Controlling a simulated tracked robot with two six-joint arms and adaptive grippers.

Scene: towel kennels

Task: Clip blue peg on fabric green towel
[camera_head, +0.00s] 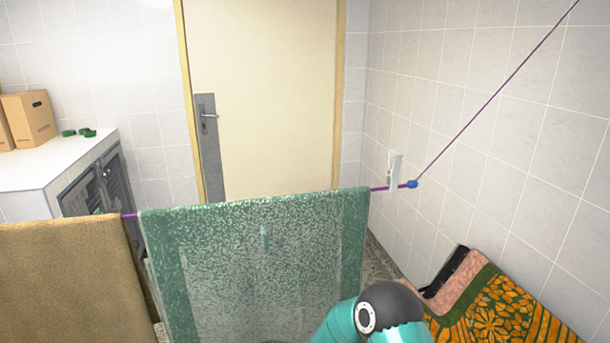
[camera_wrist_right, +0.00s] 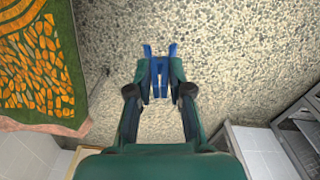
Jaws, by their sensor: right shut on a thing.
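The green towel (camera_head: 255,265) hangs over a purple line (camera_head: 480,116) in the middle of the head view. The blue peg (camera_wrist_right: 160,80) is between the fingers of my right gripper (camera_wrist_right: 160,74), which is shut on it. The peg's two prongs point away from the gripper, over the speckled floor. My right arm shows low in the head view, in front of the towel's lower right, but its gripper does not show there. No towel shows close to the peg in the right wrist view. My left gripper is not in view.
A brown towel (camera_head: 65,275) hangs left of the green one. An orange patterned fabric (camera_head: 500,315) lies at the lower right. A white clip-like thing (camera_head: 394,171) and a blue bead-like piece (camera_head: 412,184) are by the line's right part. A cabinet (camera_head: 70,170) stands left.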

